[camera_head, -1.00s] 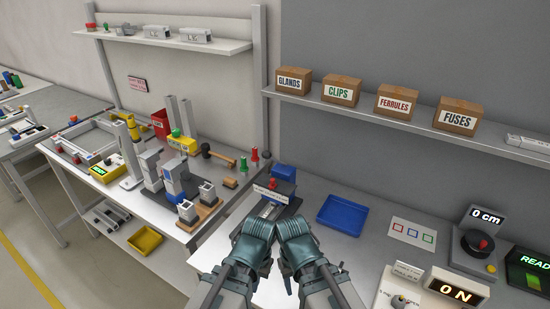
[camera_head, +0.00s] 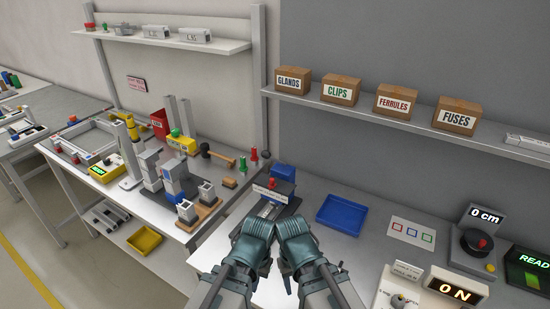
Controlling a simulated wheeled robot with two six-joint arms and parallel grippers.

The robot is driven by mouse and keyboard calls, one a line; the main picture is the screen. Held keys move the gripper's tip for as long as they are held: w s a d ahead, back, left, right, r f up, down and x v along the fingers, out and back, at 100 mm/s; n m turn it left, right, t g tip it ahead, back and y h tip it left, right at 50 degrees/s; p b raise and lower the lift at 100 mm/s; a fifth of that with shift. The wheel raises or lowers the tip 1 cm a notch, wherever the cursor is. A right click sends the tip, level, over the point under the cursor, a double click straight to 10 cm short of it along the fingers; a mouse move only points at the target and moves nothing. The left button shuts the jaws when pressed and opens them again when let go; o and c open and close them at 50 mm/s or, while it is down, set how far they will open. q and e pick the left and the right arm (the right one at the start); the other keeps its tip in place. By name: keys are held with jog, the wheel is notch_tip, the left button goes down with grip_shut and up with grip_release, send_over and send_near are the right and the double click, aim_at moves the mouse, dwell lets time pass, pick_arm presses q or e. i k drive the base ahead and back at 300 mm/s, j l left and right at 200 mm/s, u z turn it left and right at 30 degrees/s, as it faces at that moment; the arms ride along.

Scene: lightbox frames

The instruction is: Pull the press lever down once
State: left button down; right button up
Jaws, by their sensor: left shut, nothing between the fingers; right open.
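A small grey device (camera_head: 274,196) with a white label, a blue block and a red top stands on the bench just beyond my grippers. I cannot make out which part, if any, is the press lever. My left gripper (camera_head: 257,225) is shut and empty, in front of this device. My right gripper (camera_head: 292,223) is beside it to the right, open and empty. Both are seen from behind, so their fingertips are largely hidden, as is the near part of the device.
A blue tray (camera_head: 341,214) lies right of the device. Farther right are a card with coloured squares (camera_head: 412,231), a dial unit (camera_head: 478,246) and an ON display (camera_head: 457,289). The left bench is crowded with fixtures. A shelf (camera_head: 400,117) holds labelled boxes.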

aim_at(266, 154)
jog(key=i+j+z, duration=0.15)
jog(key=z, duration=0.2)
jog(key=i+j+z, duration=0.15)
jog(key=j+z, duration=0.6)
jog(key=i+j+z, duration=0.1)
jog(key=j+z, duration=0.3)
